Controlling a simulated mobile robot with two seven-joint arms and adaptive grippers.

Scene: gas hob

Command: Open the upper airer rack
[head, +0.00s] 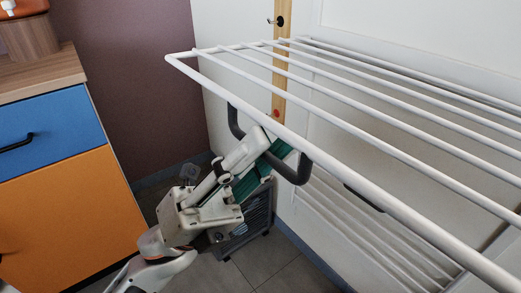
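The upper airer rack (330,124), a white frame with several parallel bars, stands out from the wall, roughly level, across the right of the head view. My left gripper (268,132) is below its front bar near the left end. My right gripper is not in view.
More white bars (372,240) show lower down near the white wall. A wooden strip with a hook (281,60) runs up the wall. A cabinet with blue (50,132) and orange (75,222) fronts stands left. A dark wheeled item (247,228) sits on the tiled floor behind my arm.

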